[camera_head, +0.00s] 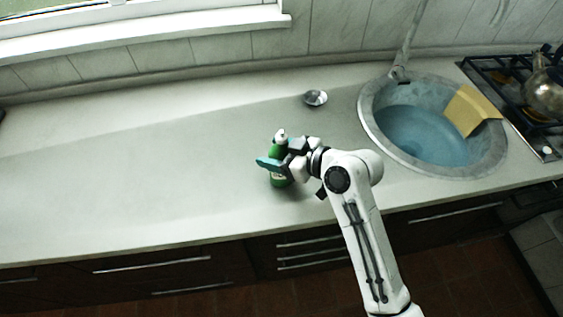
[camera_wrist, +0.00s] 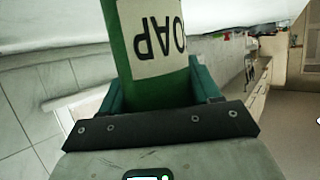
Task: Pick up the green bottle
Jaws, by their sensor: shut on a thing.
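The green bottle (camera_head: 277,179) has a white pump top and stands upright, or nearly so, at the counter's middle in the head view. Its white label with "SOAP" lettering shows close up on the green bottle (camera_wrist: 120,45) in the wrist view. My gripper (camera_head: 273,164) reaches in from the right with its teal fingers around the bottle's body. In the wrist view my gripper (camera_wrist: 158,85) has a finger on each side of the bottle, shut on it. Whether the bottle's base touches the counter is hard to tell.
The pale counter (camera_head: 120,190) is clear to the left. A small metal bowl-like item (camera_head: 315,98) lies behind the bottle. A round sink (camera_head: 370,125) with a yellow board (camera_head: 470,110) is to the right, beside a stove with a kettle (camera_head: 546,88). Drawers line the front below.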

